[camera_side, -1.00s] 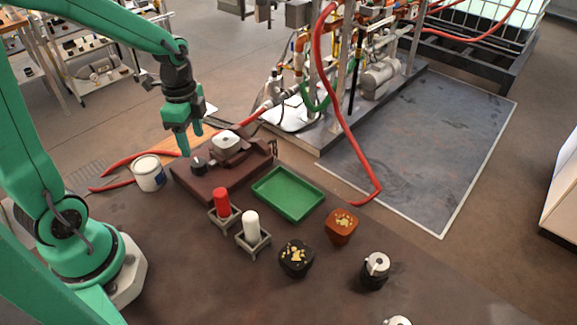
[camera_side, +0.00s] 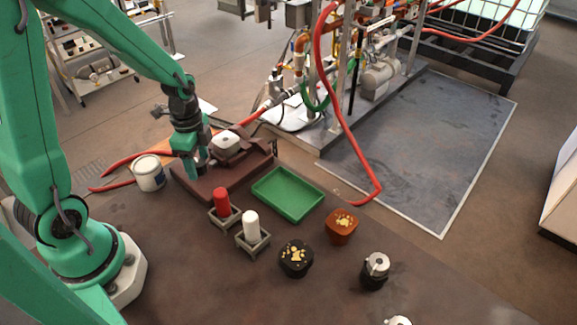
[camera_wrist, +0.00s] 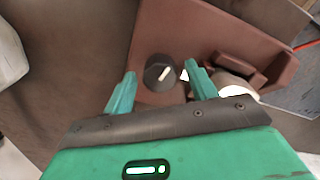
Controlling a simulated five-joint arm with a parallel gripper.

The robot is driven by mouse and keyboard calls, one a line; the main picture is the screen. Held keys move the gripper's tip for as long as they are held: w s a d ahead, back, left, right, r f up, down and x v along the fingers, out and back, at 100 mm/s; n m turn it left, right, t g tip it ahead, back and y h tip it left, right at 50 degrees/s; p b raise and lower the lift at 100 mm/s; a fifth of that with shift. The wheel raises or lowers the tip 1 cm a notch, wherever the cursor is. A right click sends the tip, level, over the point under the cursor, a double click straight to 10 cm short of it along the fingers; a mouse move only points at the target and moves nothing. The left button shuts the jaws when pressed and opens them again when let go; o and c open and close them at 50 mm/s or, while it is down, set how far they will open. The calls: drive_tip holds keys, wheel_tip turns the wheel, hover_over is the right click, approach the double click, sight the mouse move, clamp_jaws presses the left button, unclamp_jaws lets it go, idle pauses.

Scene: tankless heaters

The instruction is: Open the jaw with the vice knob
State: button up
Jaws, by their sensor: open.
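The vice (camera_side: 225,182) is a dark red-brown block on the workbench, with a round grey-white part (camera_side: 226,138) by its jaw. In the wrist view the vice body (camera_wrist: 190,35) fills the upper middle. The vice knob (camera_wrist: 160,73) is dark and round with a pale pointer line, and sits between my two fingertips as seen there. My gripper (camera_side: 196,172) is open and empty, pointing down over the left part of the vice. In the side view it hides the knob. In the wrist view both teal fingers of my gripper (camera_wrist: 160,85) stand apart from the knob.
A white can (camera_side: 149,174) stands just left of the vice. A red peg (camera_side: 222,200) and a white peg (camera_side: 251,224) stand in holders in front. A green tray (camera_side: 289,194) lies to the right. Black (camera_side: 296,260) and brown (camera_side: 342,227) blocks stand farther right.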

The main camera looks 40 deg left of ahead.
drive_tip(key=c, duration=1)
